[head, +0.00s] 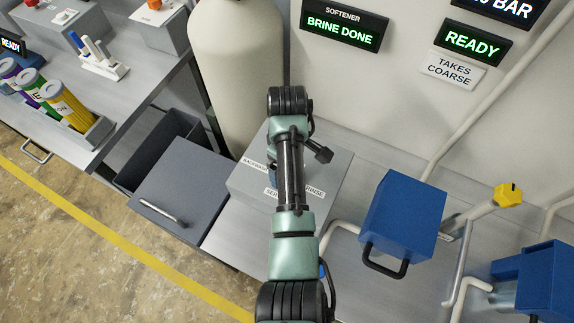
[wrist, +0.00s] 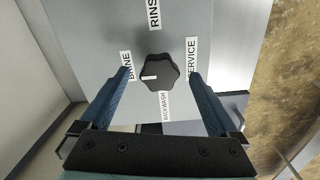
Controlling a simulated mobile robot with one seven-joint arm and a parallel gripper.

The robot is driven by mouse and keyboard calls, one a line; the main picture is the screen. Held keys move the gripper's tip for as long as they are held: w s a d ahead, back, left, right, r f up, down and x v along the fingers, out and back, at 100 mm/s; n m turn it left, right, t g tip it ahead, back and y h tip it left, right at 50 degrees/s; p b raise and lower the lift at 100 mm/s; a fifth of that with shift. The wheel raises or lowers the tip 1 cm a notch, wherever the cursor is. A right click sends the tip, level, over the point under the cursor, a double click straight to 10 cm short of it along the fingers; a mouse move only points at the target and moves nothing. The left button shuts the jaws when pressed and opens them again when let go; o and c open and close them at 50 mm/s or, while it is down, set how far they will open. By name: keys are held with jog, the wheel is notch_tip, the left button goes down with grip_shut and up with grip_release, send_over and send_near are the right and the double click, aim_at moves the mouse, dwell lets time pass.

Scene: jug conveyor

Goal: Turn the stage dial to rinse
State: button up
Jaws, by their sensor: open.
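The stage dial (wrist: 160,72) is a black lobed knob on a grey panel in the wrist view. Its white mark lies on the left side, pointing roughly toward the BRINE label (wrist: 126,66). The RINSE label (wrist: 153,14) is above the knob, SERVICE (wrist: 192,60) to its right and BACKWASH (wrist: 164,106) below. My gripper (wrist: 159,78) is open, with one blue finger on each side of the knob; contact cannot be told. In the head view my arm hides the dial on the grey box (head: 325,172); part of its RINSE label shows.
A large cream tank (head: 235,70) stands behind the box. A blue lidded box (head: 403,215) with a black handle and pipes are to the right. A dark grey drawer or bin (head: 185,190) is at left. Signs read BRINE DONE (head: 340,33) and READY (head: 472,42).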

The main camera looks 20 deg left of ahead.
jog(key=shift+f, duration=0.6)
jog(key=c, duration=1.4)
jog(key=shift+o, duration=0.2)
jog(key=shift+m, duration=0.4)
